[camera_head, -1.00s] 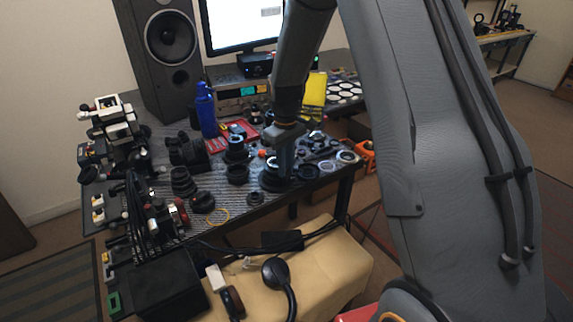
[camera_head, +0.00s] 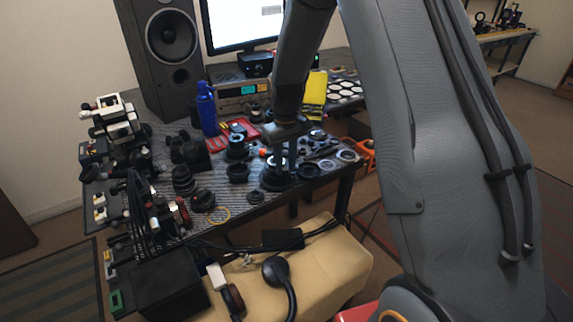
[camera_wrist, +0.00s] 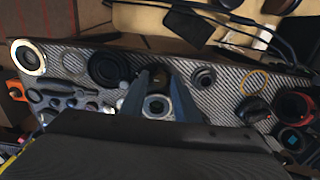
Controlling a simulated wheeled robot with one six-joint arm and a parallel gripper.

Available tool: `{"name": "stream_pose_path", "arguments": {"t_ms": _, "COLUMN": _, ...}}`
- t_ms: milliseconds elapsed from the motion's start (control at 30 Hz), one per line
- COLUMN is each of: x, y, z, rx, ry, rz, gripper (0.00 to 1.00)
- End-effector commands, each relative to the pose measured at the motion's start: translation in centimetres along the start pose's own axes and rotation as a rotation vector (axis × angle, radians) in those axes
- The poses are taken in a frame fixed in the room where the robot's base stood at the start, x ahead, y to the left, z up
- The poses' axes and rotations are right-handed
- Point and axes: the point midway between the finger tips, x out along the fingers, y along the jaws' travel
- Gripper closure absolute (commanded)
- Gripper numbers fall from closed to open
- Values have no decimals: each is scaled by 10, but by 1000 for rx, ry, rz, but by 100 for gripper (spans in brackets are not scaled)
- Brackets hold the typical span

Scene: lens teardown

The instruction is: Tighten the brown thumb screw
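My gripper (camera_head: 289,168) is over the right front part of the dark striped work mat (camera_head: 215,215), among black lens parts. In the wrist view its two grey fingers (camera_wrist: 159,76) are spread apart, with a gap between the tips. A round lens part (camera_wrist: 157,106) with a pale ring shows between the fingers, lower down. Nothing is clearly held. A black ring-shaped lens part (camera_wrist: 108,69) lies just left of the fingers, and a smaller black ring (camera_wrist: 204,77) lies to their right. I cannot make out the brown thumb screw for certain in either view.
A blue bottle (camera_head: 206,110), a speaker (camera_head: 168,50) and a monitor (camera_head: 240,22) stand at the back. A yellow cloth (camera_head: 314,92) lies behind the gripper. A yellow ring (camera_head: 219,215) lies near the front edge. A tan bench (camera_head: 335,265) with headphones (camera_head: 279,275) stands in front.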

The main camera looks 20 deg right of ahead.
Motion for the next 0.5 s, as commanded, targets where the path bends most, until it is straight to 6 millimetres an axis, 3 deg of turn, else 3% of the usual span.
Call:
{"name": "stream_pose_path", "arguments": {"t_ms": 333, "x": 0, "y": 0, "z": 1, "rx": -1, "ry": -3, "rz": -1, "gripper": 63}}
{"name": "stream_pose_path", "arguments": {"t_ms": 500, "x": -16, "y": 0, "z": 0, "rx": -1, "ry": -1, "rz": 0, "gripper": 63}}
